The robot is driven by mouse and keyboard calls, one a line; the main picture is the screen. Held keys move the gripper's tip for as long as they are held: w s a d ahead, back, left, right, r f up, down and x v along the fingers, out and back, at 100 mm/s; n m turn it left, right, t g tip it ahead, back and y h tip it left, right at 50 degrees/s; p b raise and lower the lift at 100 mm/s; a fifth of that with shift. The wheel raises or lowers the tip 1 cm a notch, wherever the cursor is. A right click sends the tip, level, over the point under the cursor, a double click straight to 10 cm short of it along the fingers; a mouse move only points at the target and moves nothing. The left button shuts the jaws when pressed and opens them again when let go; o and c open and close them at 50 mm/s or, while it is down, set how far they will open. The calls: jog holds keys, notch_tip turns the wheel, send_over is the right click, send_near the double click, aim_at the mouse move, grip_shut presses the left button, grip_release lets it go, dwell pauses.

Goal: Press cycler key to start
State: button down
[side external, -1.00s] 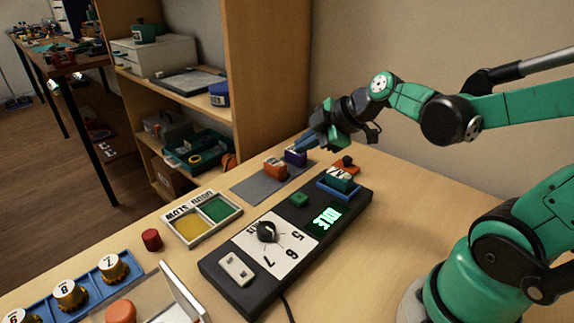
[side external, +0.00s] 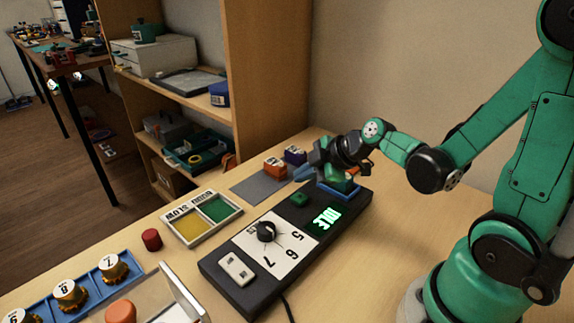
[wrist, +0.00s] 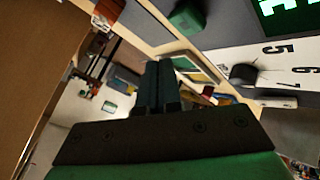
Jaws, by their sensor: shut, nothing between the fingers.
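The cycler (side external: 262,292) is a long dark box on the table, with a white dial plate, a black knob (side external: 266,231) and a lit green display (side external: 326,220) with green characters. A green key (side external: 299,200) stands on its top near the far end; it also shows in the wrist view (wrist: 187,17). My gripper (side external: 303,174) is shut and empty, just beyond the green key and apart from it. In the wrist view its closed fingers (wrist: 158,84) point away from the camera. A blue cradle (side external: 350,190) at the cycler's far end is partly hidden by my gripper.
An orange servo (side external: 275,167) and a purple servo (side external: 295,155) stand on a grey mat (side external: 262,188). A tray with yellow and green compartments (side external: 203,241) and a red cylinder (side external: 151,239) lie left of the cycler. Table right of the cycler is clear.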

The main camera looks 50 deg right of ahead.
aim_at(303, 198)
jog(key=shift+f, duration=1.05)
jog(key=shift+r, duration=0.15)
dwell(1.6)
jog(key=shift+r, duration=2.4)
